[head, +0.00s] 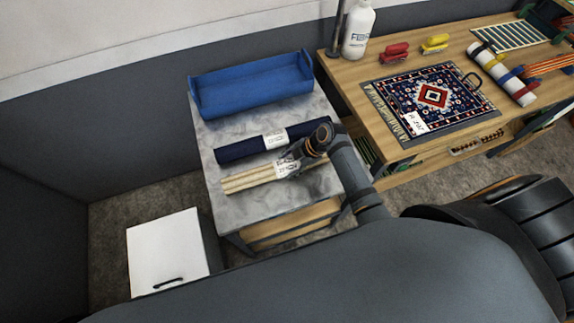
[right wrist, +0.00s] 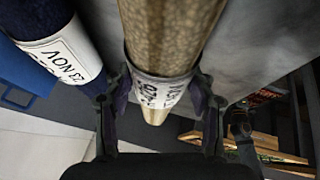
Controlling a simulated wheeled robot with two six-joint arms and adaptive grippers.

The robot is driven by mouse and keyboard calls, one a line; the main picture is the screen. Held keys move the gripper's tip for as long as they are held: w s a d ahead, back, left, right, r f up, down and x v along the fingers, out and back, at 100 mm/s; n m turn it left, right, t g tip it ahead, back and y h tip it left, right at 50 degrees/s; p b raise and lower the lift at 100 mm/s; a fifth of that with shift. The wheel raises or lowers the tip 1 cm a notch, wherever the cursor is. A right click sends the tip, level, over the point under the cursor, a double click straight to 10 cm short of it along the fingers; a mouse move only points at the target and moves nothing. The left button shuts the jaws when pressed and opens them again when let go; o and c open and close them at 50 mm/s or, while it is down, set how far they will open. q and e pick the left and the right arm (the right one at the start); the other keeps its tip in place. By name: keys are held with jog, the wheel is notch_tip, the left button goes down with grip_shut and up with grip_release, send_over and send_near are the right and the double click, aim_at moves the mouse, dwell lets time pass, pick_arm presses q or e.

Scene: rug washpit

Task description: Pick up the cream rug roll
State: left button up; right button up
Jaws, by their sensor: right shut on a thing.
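The cream rug roll (head: 247,179) has a white paper label band around its middle. It is at the grey marbled table top (head: 225,212), in front of a navy rug roll (head: 240,149). My right gripper (head: 290,164) is shut on the cream roll at its label band. In the right wrist view the cream roll (right wrist: 165,35) runs between the two fingers (right wrist: 160,110). I cannot tell whether the roll touches the table. My left gripper is not in view.
A blue tray (head: 250,90) stands at the table's back. The wooden bench (head: 350,85) to the right holds a patterned rug (head: 455,88), red and yellow brushes, a white bottle (head: 359,30) and a strapped roll. A white cabinet (head: 165,250) stands at the front left.

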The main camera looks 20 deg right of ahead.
jog(key=shift+r+b, duration=0.35)
jog(key=shift+r, duration=0.2)
jog(key=v, duration=0.2)
jog(key=w+b+v, duration=0.1)
jog(key=v, duration=0.2)
jog(key=b+v, duration=0.1)
jog(key=v, duration=0.2)
jog(key=shift+w+d+r, duration=0.1)
jog(key=shift+w+d, duration=0.15)
jog(key=shift+d, duration=0.15)
jog(key=d+r+b, duration=0.2)
jog(key=d+r, duration=0.3)
jog(key=d, duration=0.4)
jog(key=shift+s+d, duration=0.15)
jog(key=shift+s, duration=0.15)
jog(key=shift+f, duration=0.1)
